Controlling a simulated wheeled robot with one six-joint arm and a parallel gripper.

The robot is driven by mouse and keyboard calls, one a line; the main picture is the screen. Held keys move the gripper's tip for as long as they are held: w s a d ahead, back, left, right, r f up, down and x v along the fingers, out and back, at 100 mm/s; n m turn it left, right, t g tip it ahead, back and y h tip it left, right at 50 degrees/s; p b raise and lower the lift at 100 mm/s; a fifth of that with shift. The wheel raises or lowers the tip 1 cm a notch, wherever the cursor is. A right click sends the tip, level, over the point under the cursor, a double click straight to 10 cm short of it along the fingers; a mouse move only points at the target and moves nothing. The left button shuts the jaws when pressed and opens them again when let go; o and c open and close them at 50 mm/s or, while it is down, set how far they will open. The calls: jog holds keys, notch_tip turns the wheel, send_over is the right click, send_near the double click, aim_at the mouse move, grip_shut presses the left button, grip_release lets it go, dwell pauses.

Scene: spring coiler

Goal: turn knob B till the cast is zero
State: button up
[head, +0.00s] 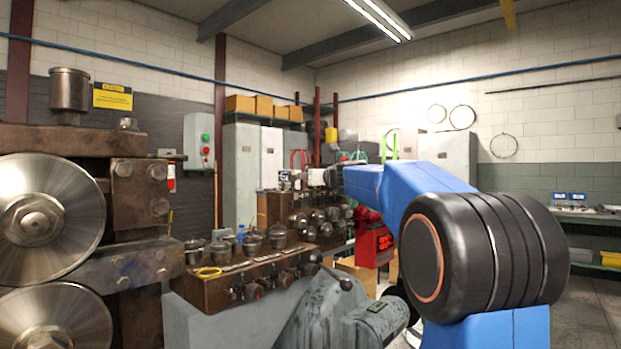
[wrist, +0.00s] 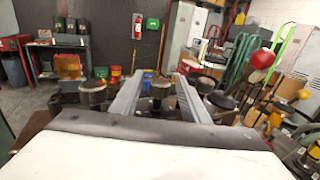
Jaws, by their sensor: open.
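My gripper (head: 286,181) is at the end of the blue arm, above the far end of the brown machine block (head: 215,290). In the wrist view my gripper (wrist: 162,76) shows two grey fingers, spread apart with nothing held between them. Several dark round-topped knobs or caps stand on the block, among them one in the head view (head: 253,242). In the wrist view a similar one (wrist: 160,88) shows beyond and between the fingers, apart from them. No letters are legible, so I cannot tell which is knob B. No cast reading is legible.
Large steel rollers (head: 48,222) fill the left. A red ball-topped lever (wrist: 262,59) and clutter stand at the right of the wrist view.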

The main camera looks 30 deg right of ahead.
jog(key=shift+w, duration=0.15)
jog(key=c, duration=1.1)
jog(key=shift+o, duration=0.2)
